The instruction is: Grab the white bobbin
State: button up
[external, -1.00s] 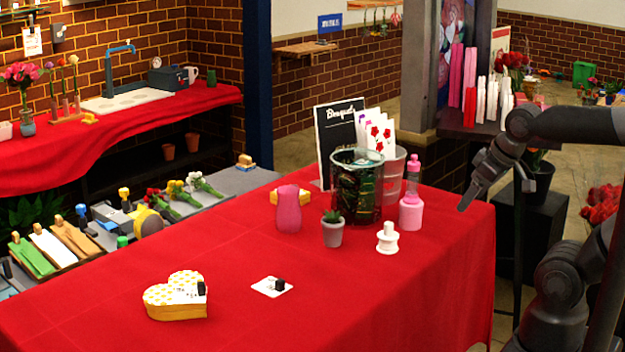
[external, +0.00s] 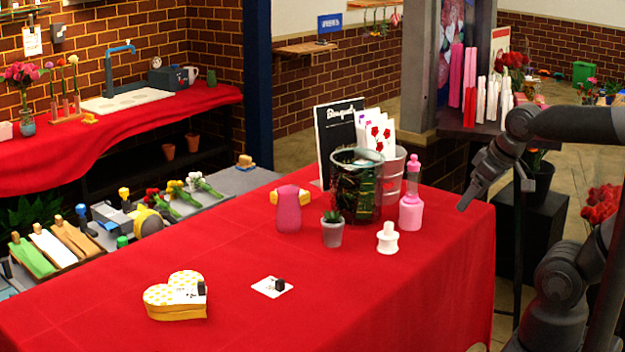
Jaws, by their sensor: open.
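The white bobbin (external: 388,240) stands upright on the red-covered table, near its right edge. It has a wide base and a narrower top. My gripper (external: 464,205) hangs in the air to the right of the bobbin and a little higher in the picture, pointing down and left. It is apart from the bobbin and holds nothing. The gap between its fingers is hard to see from this side.
A heart-shaped box (external: 176,297) and a white card (external: 266,288) lie at the front. The table's front right is clear.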

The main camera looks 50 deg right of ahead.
jog(key=shift+o, duration=0.4)
jog(key=m+g, duration=0.2)
jog(key=g, duration=0.4)
send_near(388, 234)
jog(key=shift+d, duration=0.15)
jog(key=shift+w+f, duration=0.25)
jog(key=shift+f, duration=0.05)
notch_tip(388, 234, down, 5)
jog(key=shift+f, duration=0.15)
jog(key=f, duration=0.4)
jog(key=shift+s+d, duration=0.2)
jog(key=shift+d, duration=0.15)
jog(key=shift+f, duration=0.65)
